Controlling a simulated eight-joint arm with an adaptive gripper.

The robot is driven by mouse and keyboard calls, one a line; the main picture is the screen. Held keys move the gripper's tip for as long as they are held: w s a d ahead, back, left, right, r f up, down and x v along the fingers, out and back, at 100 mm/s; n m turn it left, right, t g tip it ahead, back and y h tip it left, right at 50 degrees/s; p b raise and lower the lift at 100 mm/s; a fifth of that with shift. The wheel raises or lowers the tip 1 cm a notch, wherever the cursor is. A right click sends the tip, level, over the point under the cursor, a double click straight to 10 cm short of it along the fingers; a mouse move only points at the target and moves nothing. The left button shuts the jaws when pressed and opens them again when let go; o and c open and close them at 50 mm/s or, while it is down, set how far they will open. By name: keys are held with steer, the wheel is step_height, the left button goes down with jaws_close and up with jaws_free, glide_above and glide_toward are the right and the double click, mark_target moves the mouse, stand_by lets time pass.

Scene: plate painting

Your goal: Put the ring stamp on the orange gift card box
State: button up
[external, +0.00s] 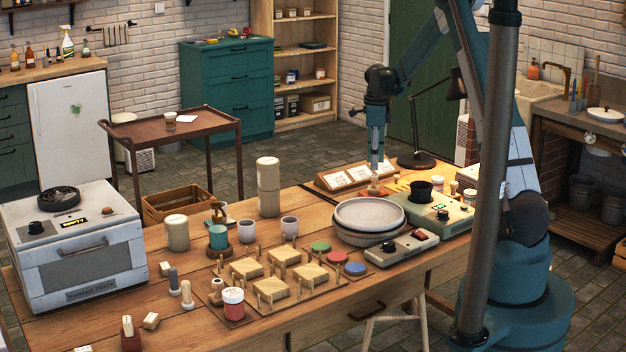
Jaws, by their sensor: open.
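My gripper (375,171) points straight down at the back of the workbench, behind the stacked plates. It is open. A small tan-orange item (374,191) lies just below its fingertips; its shape is too small to make out, and I cannot tell if they touch. An orange-brown wooden box with white cards (328,184) stands just left of the gripper and may be the gift card box. Small stamp-like pieces stand at the front left, one grey-topped (173,281) and one pale (187,295). I cannot tell which piece is the ring stamp.
Stacked plates (368,216) sit in front of the gripper. A green device with a black cup (432,214) is to their right, a grey control box (402,247) in front. A black lamp (417,160) stands behind. Wooden blocks on boards (283,255) and colour discs fill the middle.

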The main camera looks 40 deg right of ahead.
mark_target(373, 176)
steer(key=shift+r, duration=1.3)
steer(key=shift+s+a+r, duration=0.15)
steer(key=shift+a+r, duration=0.15)
steer(key=shift+r, duration=0.1)
steer(key=s+a+r+n+t, duration=0.3)
steer(key=s+a+r+n, duration=1)
steer(key=s+a+r, duration=0.5)
steer(key=s+a+n+t, duration=0.2)
steer(key=s+a+n, duration=0.3)
steer(key=s, duration=0.6)
steer(key=s+a+n+t, duration=0.2)
steer(key=s+a+n, duration=0.4)
steer(key=s+n, duration=0.3)
steer(key=shift+s+a+r, duration=0.15)
steer(key=shift+s+r, duration=0.25)
steer(key=shift+s, duration=1.05)
